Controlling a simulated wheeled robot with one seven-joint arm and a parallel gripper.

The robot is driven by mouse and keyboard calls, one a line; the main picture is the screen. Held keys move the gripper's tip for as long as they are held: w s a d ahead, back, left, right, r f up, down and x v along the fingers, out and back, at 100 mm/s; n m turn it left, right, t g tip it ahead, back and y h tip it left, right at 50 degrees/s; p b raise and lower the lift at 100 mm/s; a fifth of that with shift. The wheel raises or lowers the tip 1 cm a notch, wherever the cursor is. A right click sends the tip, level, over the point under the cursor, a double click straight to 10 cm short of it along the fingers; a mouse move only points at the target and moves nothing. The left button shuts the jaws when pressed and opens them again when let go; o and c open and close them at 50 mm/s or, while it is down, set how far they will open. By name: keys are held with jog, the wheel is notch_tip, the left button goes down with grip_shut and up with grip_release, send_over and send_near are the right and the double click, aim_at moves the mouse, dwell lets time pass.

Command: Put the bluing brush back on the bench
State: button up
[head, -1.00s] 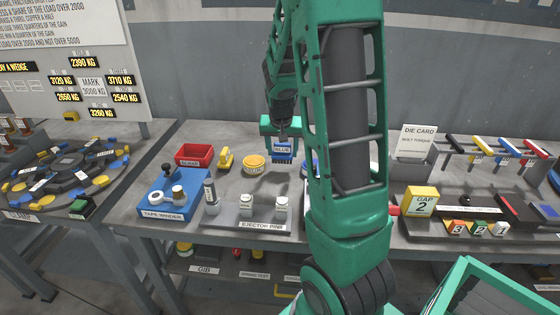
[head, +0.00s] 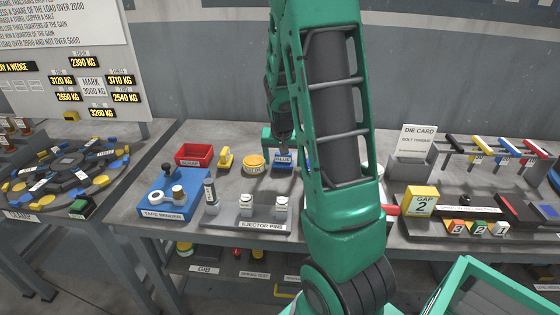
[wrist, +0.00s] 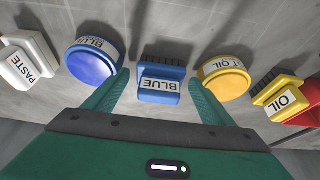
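The bluing brush (head: 283,160), a blue block marked BLUE with dark bristles, is at the bench (head: 235,180), between the yellow oil tin (head: 254,162) and the blue tin. In the wrist view the brush (wrist: 160,84) lies between the two fingers of my gripper (wrist: 158,92), with a small gap on each side. The fingers are open and do not appear to touch it. In the head view my gripper (head: 282,140) is just above the brush. My arm hides most of the blue tin (wrist: 93,66), which shows in the wrist view.
A yellow oil brush (head: 225,158) and a red tray (head: 194,154) stand to the left. A white paste brush (wrist: 26,62) is beyond the blue tin. The tape winder (head: 172,196) and ejector pin stand (head: 255,217) are in front.

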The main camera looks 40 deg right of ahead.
jog(key=v, duration=1.2)
jog(key=shift+r, duration=0.1)
dwell(0.4)
